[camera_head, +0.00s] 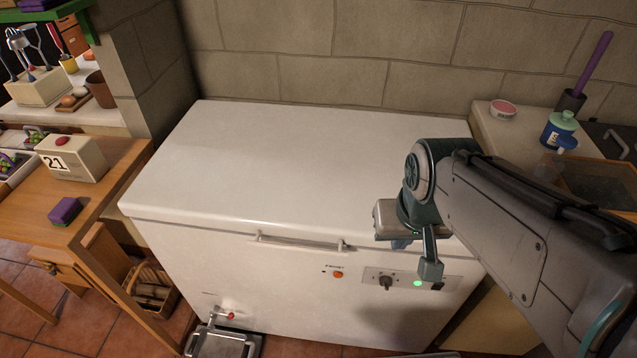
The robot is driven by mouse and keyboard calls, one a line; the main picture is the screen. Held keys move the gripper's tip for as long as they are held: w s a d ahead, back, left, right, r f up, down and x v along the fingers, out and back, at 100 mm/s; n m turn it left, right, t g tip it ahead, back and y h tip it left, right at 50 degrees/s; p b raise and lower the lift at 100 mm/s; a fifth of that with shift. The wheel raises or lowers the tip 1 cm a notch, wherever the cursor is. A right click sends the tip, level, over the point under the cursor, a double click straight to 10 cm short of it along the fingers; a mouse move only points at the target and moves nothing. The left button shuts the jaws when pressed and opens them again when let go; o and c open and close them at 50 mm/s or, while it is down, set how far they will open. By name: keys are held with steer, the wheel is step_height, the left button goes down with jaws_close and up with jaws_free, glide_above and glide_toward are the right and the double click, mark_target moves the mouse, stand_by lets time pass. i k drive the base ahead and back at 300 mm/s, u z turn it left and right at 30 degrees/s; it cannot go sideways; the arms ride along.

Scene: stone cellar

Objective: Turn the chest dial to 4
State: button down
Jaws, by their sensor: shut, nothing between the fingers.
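The white chest freezer (290,165) stands against the stone wall with its lid down. On its front, at the right, is a grey control panel (370,273) with a dark dial knob (386,283). A lit green lamp (417,284) and a dark switch (437,287) sit right of the knob. The numbers around the dial are too small to read. My gripper (431,270) is shut and empty, pointing down, seen just right of the knob and over the panel's right part. I cannot tell its distance from the panel. My arm hides the freezer's right end.
The lid handle (298,241) runs along the front edge, with an orange button (338,275) below. A metal scale (224,342) stands on the floor at the freezer's front left. A wooden table (110,180) is at left.

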mark_target(385, 281)
steer(key=z, duration=1.75)
steer(key=k, duration=1.1)
steer(key=u, duration=1.85)
